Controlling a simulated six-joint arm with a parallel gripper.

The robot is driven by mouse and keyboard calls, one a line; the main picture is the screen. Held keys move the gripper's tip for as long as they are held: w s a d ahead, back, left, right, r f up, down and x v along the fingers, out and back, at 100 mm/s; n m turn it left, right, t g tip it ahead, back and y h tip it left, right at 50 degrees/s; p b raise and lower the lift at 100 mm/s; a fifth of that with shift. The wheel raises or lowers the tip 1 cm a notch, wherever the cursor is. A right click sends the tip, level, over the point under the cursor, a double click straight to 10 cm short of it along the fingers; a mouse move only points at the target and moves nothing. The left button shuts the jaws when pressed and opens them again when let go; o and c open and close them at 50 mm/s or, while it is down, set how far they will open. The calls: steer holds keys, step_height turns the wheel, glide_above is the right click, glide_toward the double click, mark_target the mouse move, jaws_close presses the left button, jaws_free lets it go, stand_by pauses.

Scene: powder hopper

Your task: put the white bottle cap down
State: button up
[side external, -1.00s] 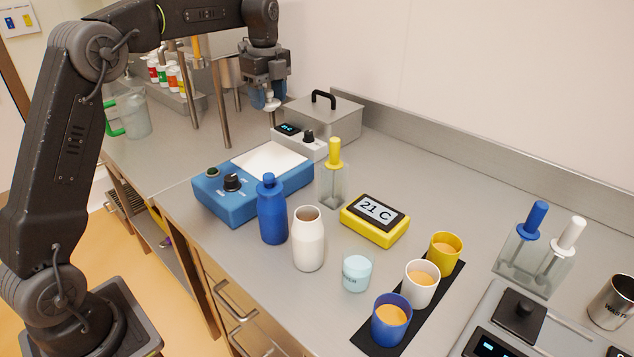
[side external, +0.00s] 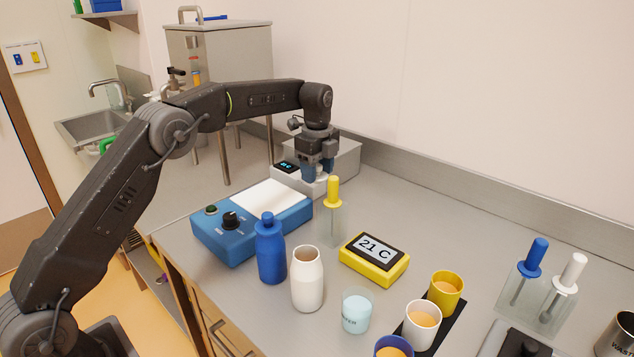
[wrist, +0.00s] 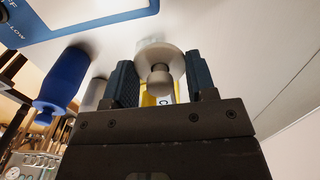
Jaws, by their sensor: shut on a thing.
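My gripper (side external: 318,172) is above the bench near the grey box, behind the blue device and the yellow-handled tool. In the wrist view its two blue fingers (wrist: 160,84) are shut on the white bottle cap (wrist: 160,60), a round disc with a small knob. The cap is held off the bench; in the side view it is mostly hidden by the fingers. The white bottle (side external: 307,283) stands upright and open-topped on the bench, in front of my gripper. The blue bottle (side external: 270,252) stands to its left with its cap on.
The blue device (side external: 238,237) with a white top, the grey box (side external: 345,160) and the yellow-handled tool in its clear holder (side external: 333,222) are near my gripper. A yellow 21 C display (side external: 374,262) and several cups stand to the right. Bare bench lies along the back wall.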

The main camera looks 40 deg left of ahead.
steer(key=shift+f, duration=1.65)
steer(key=shift+f, duration=0.25)
steer(key=shift+f, duration=0.35)
steer(key=o, duration=0.9)
steer(key=shift+r, duration=0.1)
